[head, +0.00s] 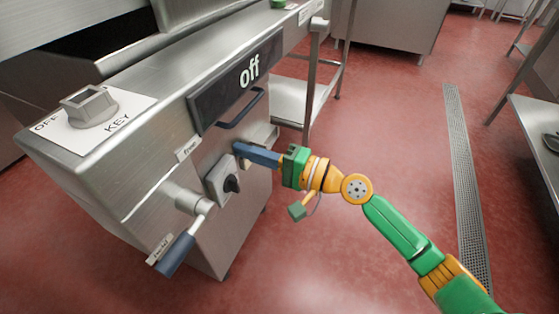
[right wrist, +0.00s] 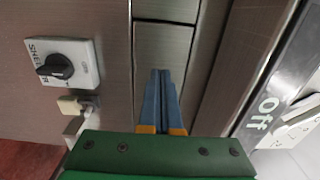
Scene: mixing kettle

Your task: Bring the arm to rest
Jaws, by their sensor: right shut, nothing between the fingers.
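My right arm (head: 400,230) reaches in from the lower right in the head view. Its gripper (head: 240,149) is shut and empty, its blue fingers pointing at the front of the steel cabinet (head: 235,200), below the black "off" panel (head: 238,85). In the right wrist view the closed fingers (right wrist: 160,74) point at a steel panel (right wrist: 163,48). I cannot tell whether the tips touch it. My left gripper does not show.
A rotary switch (head: 223,180) sits close by the fingers, and a blue-handled lever (head: 177,253) sticks out lower left. A dark bar handle (head: 242,110) is just above. A key switch (head: 88,106) is on top. Red floor (head: 390,110) lies open to the right, beside a drain (head: 463,190).

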